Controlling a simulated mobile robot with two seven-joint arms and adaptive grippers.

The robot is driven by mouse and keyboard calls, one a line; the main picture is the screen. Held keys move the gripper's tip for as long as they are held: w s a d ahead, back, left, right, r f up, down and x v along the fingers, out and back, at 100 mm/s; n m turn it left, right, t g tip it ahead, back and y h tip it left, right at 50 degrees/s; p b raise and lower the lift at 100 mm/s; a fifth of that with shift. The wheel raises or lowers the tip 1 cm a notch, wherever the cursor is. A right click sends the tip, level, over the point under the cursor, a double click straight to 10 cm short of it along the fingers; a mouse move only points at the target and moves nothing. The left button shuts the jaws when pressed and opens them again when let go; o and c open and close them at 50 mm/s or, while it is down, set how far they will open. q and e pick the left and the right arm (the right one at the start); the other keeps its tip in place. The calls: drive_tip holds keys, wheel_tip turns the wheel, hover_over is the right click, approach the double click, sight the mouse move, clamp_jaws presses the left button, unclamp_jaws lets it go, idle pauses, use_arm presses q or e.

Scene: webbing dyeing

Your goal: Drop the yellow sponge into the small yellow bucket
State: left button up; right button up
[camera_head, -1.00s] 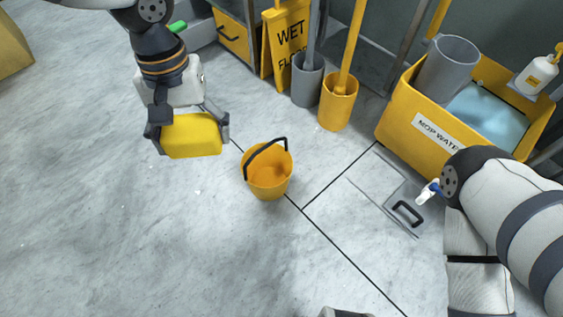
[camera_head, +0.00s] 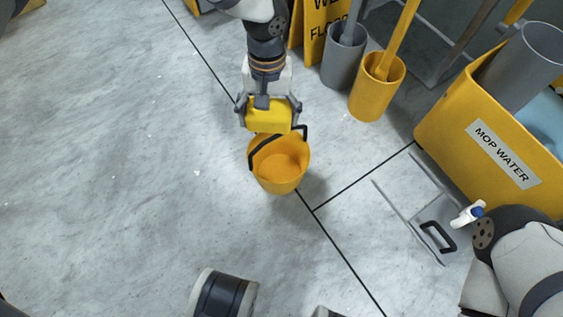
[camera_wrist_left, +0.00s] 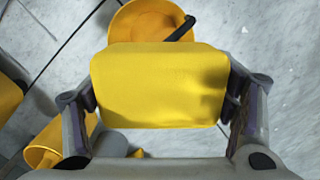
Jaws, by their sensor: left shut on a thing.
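The yellow sponge (camera_head: 268,117) is a soft-edged block held by my left gripper (camera_head: 269,112), whose fingers press on its two sides. In the left wrist view the sponge (camera_wrist_left: 160,85) fills the space between the fingers of the left gripper (camera_wrist_left: 163,108). The small yellow bucket (camera_head: 279,175) stands upright on the floor with its black handle up. The sponge appears over the bucket's back rim in the head view. In the wrist view the bucket (camera_wrist_left: 140,18) is partly hidden behind the sponge. My right gripper is not visible.
A grey bin (camera_head: 343,62) and a yellow bin (camera_head: 376,95) with tool handles stand behind right. The yellow mop water container (camera_head: 460,120) is at the right. A black handle (camera_head: 438,237) sits on a floor panel. The floor at left is clear.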

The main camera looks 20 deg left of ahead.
use_arm(q)
drive_tip(key=shift+f, duration=0.85)
drive_tip(key=shift+r, duration=0.1)
drive_tip(key=o, duration=1.4)
drive_tip(key=shift+c, duration=0.2)
drive_tip(key=r, duration=0.4)
drive_tip(key=w+r, duration=0.1)
drive_tip(key=r, duration=0.7)
drive_tip(key=shift+w+a, duration=0.15)
drive_tip(key=shift+w, duration=0.1)
